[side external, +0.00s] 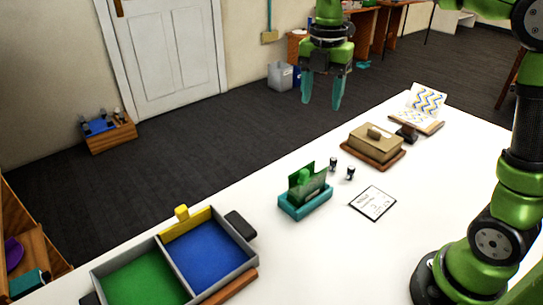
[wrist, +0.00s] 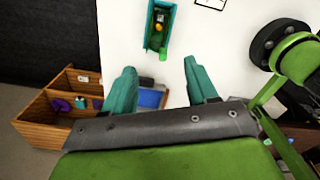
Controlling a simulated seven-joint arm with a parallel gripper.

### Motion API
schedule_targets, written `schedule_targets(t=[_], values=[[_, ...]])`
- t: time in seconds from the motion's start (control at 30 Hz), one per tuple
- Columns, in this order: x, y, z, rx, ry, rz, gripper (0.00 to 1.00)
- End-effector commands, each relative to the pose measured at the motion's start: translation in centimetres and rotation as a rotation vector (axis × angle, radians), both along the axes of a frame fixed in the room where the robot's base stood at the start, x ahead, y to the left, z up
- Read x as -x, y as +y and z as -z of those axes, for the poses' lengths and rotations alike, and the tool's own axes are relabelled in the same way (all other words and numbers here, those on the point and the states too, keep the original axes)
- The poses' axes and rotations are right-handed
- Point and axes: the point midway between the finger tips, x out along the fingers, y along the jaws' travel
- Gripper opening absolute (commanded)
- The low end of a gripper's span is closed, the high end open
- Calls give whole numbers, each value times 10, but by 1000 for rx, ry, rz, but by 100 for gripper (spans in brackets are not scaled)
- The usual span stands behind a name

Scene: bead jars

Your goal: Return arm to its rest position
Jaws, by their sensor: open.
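My gripper (side external: 322,90) hangs high above the far edge of the white table, its two teal fingers apart with nothing between them. In the wrist view the open fingers (wrist: 161,88) point toward the table far below. The table (side external: 320,260) carries a teal holder (side external: 305,207) with green pieces standing in it, which also shows in the wrist view (wrist: 149,38). A divided grey tray (side external: 246,252) with a green and a blue compartment stands at the front left. My gripper touches none of these.
A brown box (side external: 375,142) on a wooden base, two small dark jars (side external: 350,173) and a white card (side external: 373,203) lie on the table. A patterned card on a stand (side external: 424,105) is at the back right. The air around my gripper looks clear.

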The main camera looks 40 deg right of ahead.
Motion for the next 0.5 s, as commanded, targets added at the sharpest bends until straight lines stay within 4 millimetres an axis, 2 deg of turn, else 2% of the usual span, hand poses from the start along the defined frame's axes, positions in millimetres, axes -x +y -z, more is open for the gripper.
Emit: schedule_targets(t=[0.27, 0.37, 0.5], values=[[-1, 0, 0, 2, -6, 57, 58], [-5, 0, 4, 0, -26, 198, 58], [1, 1, 18, -23, -53, 529, 58]])
